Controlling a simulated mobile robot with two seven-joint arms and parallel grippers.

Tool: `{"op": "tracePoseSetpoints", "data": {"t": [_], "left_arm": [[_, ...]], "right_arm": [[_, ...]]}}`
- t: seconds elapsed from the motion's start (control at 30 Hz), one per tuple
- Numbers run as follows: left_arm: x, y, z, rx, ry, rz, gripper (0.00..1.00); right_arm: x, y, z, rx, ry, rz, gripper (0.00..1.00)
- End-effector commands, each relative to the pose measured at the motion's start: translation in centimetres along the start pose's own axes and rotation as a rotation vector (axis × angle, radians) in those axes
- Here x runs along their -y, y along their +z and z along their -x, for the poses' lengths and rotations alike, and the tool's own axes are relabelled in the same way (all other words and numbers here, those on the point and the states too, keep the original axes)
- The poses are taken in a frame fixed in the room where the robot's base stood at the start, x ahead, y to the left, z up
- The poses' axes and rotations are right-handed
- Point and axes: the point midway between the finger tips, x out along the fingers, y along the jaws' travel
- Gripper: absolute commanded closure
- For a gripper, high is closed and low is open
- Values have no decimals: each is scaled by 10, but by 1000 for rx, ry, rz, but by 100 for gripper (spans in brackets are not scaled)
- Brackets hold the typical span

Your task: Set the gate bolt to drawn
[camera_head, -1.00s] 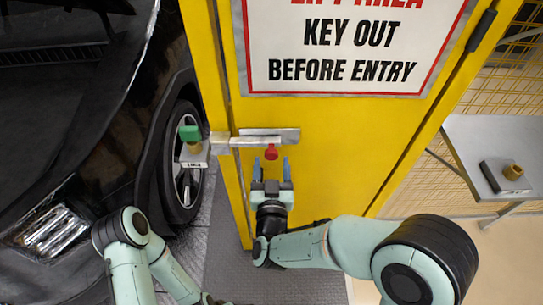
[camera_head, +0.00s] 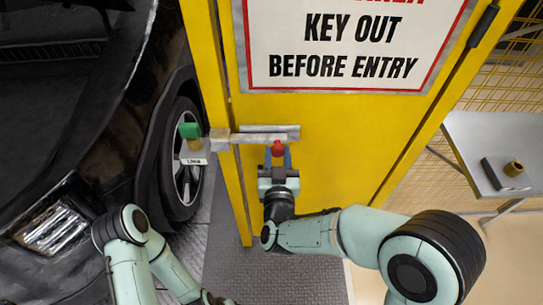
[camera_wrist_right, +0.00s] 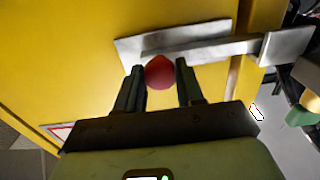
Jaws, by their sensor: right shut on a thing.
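The gate bolt (camera_head: 255,138) is a silver bar lying across the yellow gate (camera_head: 335,160). Its left end reaches the metal keeper (camera_head: 220,139) on the yellow post. A red knob (camera_head: 277,148) sits on the bar. My right gripper (camera_head: 277,155) is at the knob from below, with a finger on each side, shut on it. The wrist view also shows the red knob (camera_wrist_right: 159,72) between the fingers, with the bar (camera_wrist_right: 215,48) behind it. My left arm shows at the lower left, but its gripper is out of view.
A black car (camera_head: 75,120) stands close on the left. A green-topped padlock-like item (camera_head: 190,131) with a tag hangs by the post. The gate below the bolt is clear.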

Motion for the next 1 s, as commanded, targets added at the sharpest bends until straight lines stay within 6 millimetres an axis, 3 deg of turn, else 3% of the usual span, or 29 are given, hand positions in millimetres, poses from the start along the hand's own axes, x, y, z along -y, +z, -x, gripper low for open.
{"op": "tracePoseSetpoints", "data": {"t": [0.03, 0.2, 0.53, 0.57, 0.6, 1.0], "left_arm": [[3, 0, -8, 2, -1, 1, 17], [5, -1, -14, 0, 0, 1, 17], [4, -1, -14, -2, 0, 1, 17], [4, -1, -14, -2, 0, 1, 17], [4, -1, -14, -2, 0, 1, 17], [5, -2, -14, -2, 0, 1, 17]], "right_arm": [[-14, 2, 0, -3, 10, -2, 100], [-37, 2, 0, -2, 8, 0, 100], [-41, 0, -1, -2, 11, 1, 100], [-41, 0, -1, -2, 12, 2, 53], [-41, 0, -1, -2, 12, 2, 40], [-38, 0, 5, -1, 4, 0, 37]]}}
